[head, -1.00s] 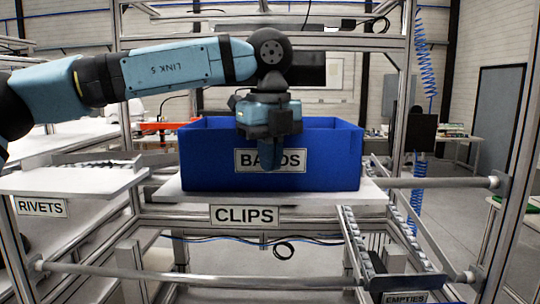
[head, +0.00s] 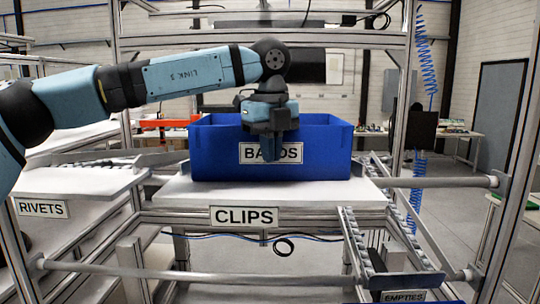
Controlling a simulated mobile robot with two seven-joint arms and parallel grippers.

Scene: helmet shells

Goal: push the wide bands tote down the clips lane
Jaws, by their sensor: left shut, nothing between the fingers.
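The wide blue tote labelled BANDS (head: 215,158) stands upright on the white surface of the lane labelled CLIPS (head: 180,194). Bare lane surface shows in front of the tote. My left gripper (head: 271,158) points down at the tote's near wall, over the middle of the BANDS label, and hides part of it. Its fingers are shut with nothing between them. I cannot tell for sure whether they touch the wall. My right gripper is not in view.
The lane labelled RIVETS (head: 75,185) lies to the left. A roller track labelled EMPTIES (head: 405,297) slopes at the lower right. A metal rail (head: 445,182) runs at the right, and frame posts stand on both sides of the CLIPS lane.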

